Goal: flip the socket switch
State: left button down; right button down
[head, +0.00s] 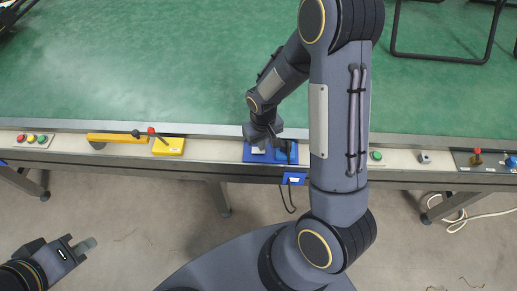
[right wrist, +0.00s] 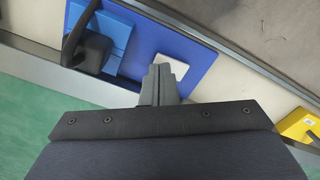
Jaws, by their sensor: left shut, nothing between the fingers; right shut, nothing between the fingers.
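A blue socket panel (head: 262,160) is set in the ledge along the front of the green table. In the right wrist view the panel (right wrist: 190,44) carries a white switch (right wrist: 173,66) and a lighter blue socket (right wrist: 108,32) with a black plug (right wrist: 88,48) at it. My right gripper (head: 266,142) is over the panel. In the right wrist view its shut, empty fingertips (right wrist: 160,70) are right beside the white switch; whether they touch it I cannot tell. My left gripper (head: 88,244) is shut and empty at the lower left, away from the table.
Along the ledge are red, yellow and green buttons (head: 31,139), a yellow lever (head: 115,138), a yellow box (head: 168,147) with a red-knobbed stick, a green button (head: 376,155) and a control panel (head: 485,160). A blue tag (head: 294,179) hangs below the ledge. A black frame (head: 445,56) lies on the table.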

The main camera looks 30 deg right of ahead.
jog(key=shift+f+b, duration=0.4)
jog(key=shift+f, duration=0.1)
jog(key=shift+r, duration=0.15)
jog(key=shift+r+p, duration=2.6)
jog(key=shift+r, duration=0.85)
jog(key=s+a+r+t+y, duration=0.2)
jog(key=s+r, duration=0.6)
jog(key=r, duration=0.2)
jog(key=s+a+r+m+t+y, duration=0.1)
jog(key=s+a+r+t, duration=0.1)
jog(key=s+r, duration=0.7)
jog(key=shift+r+t+y, duration=0.4)
jog(key=shift+r+t, duration=0.4)
